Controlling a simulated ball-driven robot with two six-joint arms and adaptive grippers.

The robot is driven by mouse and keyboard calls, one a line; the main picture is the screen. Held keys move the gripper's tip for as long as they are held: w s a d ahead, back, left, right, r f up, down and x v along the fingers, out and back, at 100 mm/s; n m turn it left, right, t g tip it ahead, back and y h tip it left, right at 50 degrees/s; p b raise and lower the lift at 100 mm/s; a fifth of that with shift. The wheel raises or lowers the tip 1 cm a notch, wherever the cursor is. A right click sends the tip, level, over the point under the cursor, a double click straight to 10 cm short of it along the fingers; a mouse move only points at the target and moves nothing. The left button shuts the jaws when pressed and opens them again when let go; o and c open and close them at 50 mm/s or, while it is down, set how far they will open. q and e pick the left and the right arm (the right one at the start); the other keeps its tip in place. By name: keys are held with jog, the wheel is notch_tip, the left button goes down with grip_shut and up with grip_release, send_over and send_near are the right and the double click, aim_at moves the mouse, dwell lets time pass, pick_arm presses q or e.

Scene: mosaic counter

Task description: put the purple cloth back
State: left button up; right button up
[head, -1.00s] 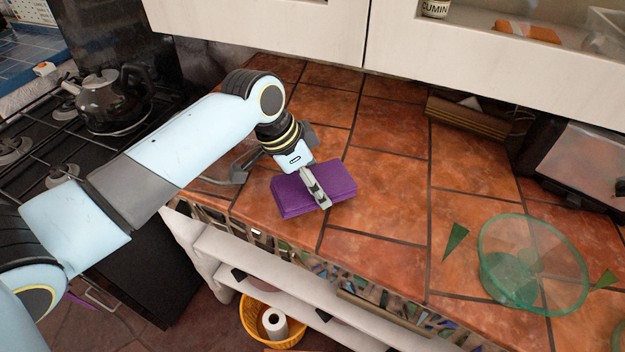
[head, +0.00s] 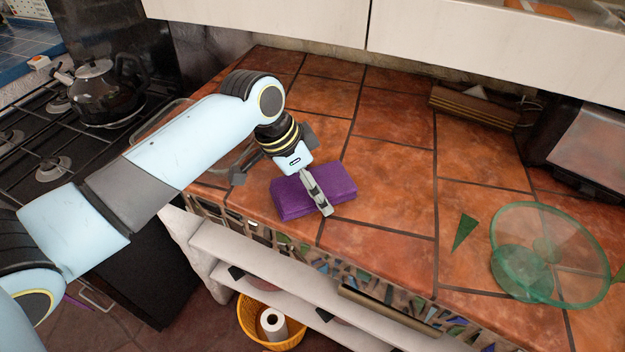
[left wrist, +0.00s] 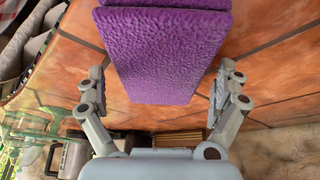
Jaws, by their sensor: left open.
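The purple cloth (head: 296,199) is folded into a thick pad and lies on the tiled counter near its front edge. My left gripper (head: 322,200) is over the cloth in the head view, with one finger seen across its top. In the left wrist view the cloth (left wrist: 165,50) fills the upper middle. The open fingers of my left gripper (left wrist: 160,90) stand on either side of it, with gaps between them and the cloth. My right gripper is not in view.
A green see-through bowl (head: 522,272) stands on the counter (head: 385,200) at the right. A wooden block (head: 475,108) lies at the back. A stove with a kettle (head: 105,92) is at the left. A yellow basket (head: 262,325) with a paper roll is below. The counter's middle is clear.

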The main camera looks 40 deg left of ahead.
pick_arm(q)
jog(key=v, duration=1.2)
jog(key=shift+r, duration=0.15)
jog(key=shift+w, duration=0.1)
